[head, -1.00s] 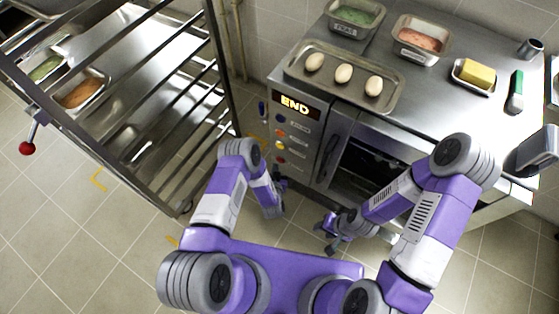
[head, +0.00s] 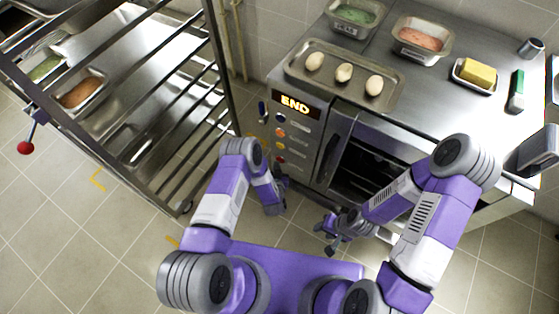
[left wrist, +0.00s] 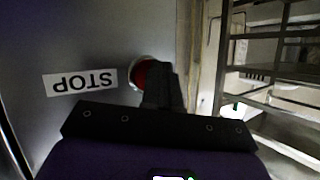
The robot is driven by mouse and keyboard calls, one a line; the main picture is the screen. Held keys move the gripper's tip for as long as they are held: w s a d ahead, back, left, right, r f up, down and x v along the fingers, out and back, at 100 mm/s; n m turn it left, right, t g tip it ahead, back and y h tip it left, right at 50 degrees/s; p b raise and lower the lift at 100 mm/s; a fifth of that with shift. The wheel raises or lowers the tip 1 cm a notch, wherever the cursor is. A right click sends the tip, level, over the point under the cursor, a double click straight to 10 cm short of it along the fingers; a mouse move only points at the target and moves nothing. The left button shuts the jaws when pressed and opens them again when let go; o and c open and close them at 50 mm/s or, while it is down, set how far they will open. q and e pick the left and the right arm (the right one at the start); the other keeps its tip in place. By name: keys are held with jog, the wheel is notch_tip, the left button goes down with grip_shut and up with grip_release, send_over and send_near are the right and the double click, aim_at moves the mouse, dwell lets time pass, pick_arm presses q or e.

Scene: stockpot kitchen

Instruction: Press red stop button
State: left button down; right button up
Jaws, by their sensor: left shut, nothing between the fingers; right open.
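The red stop button (left wrist: 142,73) shows in the left wrist view beside an upside-down STOP label (left wrist: 80,82). The finger covers part of the button. In the head view a red button (head: 279,159) is the lowest of the column on the oven's front panel. My left gripper (head: 281,181) is shut and empty, just in front of and below that button. Its dark fingers (left wrist: 163,88) overlap the button's edge in the wrist view; I cannot tell whether they touch it. My right gripper (head: 328,238) is open and empty, low in front of the oven.
The oven (head: 310,165) has a lit END display (head: 295,104) and a dark opening (head: 372,165). A tray (head: 300,84) with three pale rolls lies on top. A metal rack (head: 180,190) stands close on the left. A red ball-ended lever (head: 25,148) projects from the rack.

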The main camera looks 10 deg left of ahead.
pick_arm(q)
jog(key=shift+w+d, duration=0.1)
jog(key=shift+w, duration=0.2)
jog(key=shift+s, duration=0.15)
dwell(0.4)
jog(key=shift+s+a+p, duration=0.3)
jog(key=shift+s+p, duration=0.05)
jog(key=shift+s, duration=0.35)
jog(key=shift+s+a+p, duration=0.3)
jog(key=shift+s+p, duration=0.05)
jog(key=shift+s, duration=0.45)
jog(key=shift+s+a+p, duration=0.25)
jog(key=shift+s+p, duration=0.05)
jog(key=shift+s, duration=0.45)
jog(key=shift+s+a+p, duration=0.3)
jog(key=shift+s+p, duration=0.05)
jog(key=shift+s, duration=0.45)
